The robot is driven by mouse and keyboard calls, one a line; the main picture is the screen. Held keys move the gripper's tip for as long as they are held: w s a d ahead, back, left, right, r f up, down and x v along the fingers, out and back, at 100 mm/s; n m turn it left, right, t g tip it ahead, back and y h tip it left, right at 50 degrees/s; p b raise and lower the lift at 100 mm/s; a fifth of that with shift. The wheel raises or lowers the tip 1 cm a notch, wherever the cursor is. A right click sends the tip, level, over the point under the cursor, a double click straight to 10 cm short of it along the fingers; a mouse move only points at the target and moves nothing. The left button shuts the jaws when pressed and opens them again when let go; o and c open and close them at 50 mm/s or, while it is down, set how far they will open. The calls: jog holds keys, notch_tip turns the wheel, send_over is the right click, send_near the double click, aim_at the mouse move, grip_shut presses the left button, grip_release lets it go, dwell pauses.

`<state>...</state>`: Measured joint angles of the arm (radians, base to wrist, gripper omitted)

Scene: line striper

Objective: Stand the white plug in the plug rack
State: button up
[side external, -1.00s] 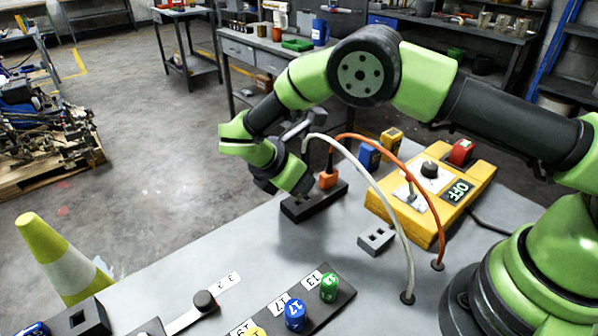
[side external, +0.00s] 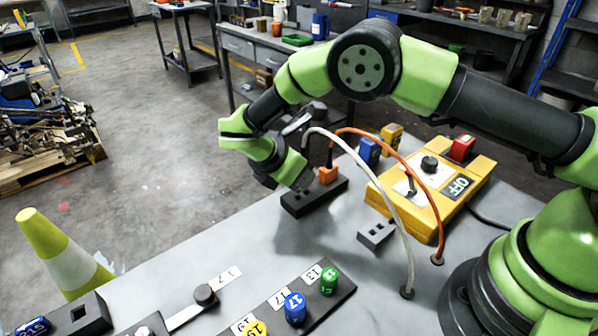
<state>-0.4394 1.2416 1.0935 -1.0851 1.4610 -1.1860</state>
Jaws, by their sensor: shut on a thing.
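The black plug rack (side external: 325,196) is a long low block on the table's far part. An orange plug (side external: 328,174) stands upright in it, with its orange cable rising from it. My gripper (side external: 301,184) is at the left part of the rack, pointing down and tilted, with its tips at the rack's top. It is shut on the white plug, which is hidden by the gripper. The white cable (side external: 375,185) arcs from the gripper to a grommet in the table. I cannot tell whether the plug is seated in a hole.
A yellow box (side external: 440,215) with a knob and OFF label stands right of the rack. Numbered blue (side external: 295,308) and green (side external: 329,281) pegs stand in front. The table between is clear.

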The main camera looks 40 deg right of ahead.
jog(key=shift+f, duration=1.4)
dwell(0.9)
jog(key=o, duration=1.3)
jog(key=shift+v, duration=3.5)
